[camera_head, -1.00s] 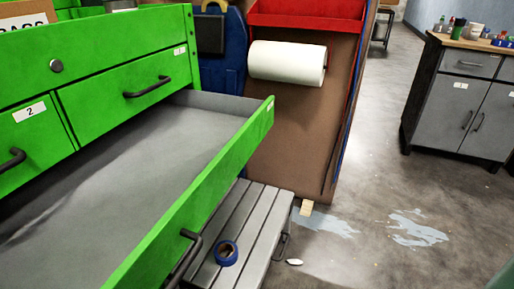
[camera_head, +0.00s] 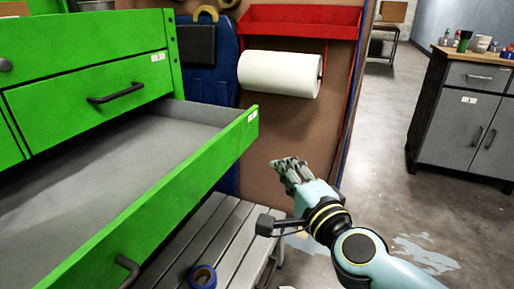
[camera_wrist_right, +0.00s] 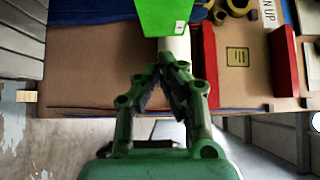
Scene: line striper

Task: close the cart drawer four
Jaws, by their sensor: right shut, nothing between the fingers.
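The open cart drawer (camera_head: 150,205) is green outside with a grey inside. It is pulled far out from the green cart, and its dark handle (camera_head: 128,270) is at the lower edge of the head view. A small white label (camera_head: 252,117) sits at the front's far end; I cannot read it. My right gripper (camera_head: 283,166) is shut and empty, to the right of the drawer front and apart from it in the picture. In the right wrist view, the shut fingers (camera_wrist_right: 164,66) point toward the drawer's green end (camera_wrist_right: 164,16). My left gripper is out of view.
A grey slatted step (camera_head: 215,240) with a blue tape roll (camera_head: 203,277) stands below the drawer. Behind are a paper roll (camera_head: 280,74) and a red shelf (camera_head: 300,22) on a brown board. A grey cabinet (camera_head: 465,120) stands at right. Floor between is open.

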